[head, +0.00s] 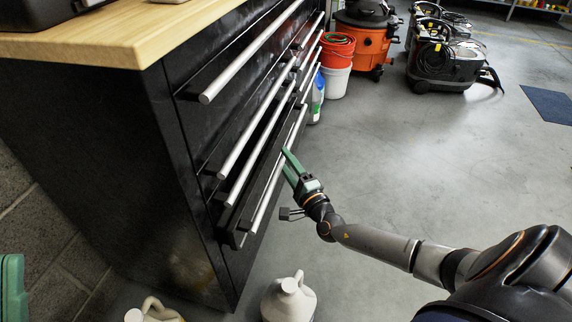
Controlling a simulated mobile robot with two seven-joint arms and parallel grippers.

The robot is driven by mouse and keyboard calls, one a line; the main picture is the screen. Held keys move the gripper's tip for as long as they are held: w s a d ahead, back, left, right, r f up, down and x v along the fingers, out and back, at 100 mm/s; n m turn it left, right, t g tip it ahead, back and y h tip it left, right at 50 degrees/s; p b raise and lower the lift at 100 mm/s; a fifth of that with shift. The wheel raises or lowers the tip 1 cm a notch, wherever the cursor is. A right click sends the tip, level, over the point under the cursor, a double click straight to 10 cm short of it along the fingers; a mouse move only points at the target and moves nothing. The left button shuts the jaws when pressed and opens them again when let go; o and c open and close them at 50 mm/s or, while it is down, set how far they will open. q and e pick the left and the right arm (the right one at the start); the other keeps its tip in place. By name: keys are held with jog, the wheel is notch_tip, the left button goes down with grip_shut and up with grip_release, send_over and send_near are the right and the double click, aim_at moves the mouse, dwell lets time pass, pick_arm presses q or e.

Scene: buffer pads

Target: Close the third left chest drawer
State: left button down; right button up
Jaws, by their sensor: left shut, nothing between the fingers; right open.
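The black chest (100,165) has several drawers with long silver bar handles on its front. A low drawer in the left column (236,236) sticks out from the front, with its silver handle (264,203) along its outer edge. My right gripper (285,161) is green and open, with its fingers pointing at the far part of that handle. I cannot tell whether the fingers touch it. My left gripper (12,288) shows only as a green part at the lower left edge, beside the chest's side; it is shut and empty, and most of it is out of frame.
A wooden top (110,35) covers the chest. White jugs (289,298) stand on the floor near its front corner. A spray bottle (317,97), red and white buckets (336,65) and an orange vacuum (366,38) stand beyond. The grey floor to the right is open.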

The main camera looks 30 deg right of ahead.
jog(key=shift+w, duration=0.15)
jog(key=shift+c, duration=0.3)
grip_shut()
dwell(1.1)
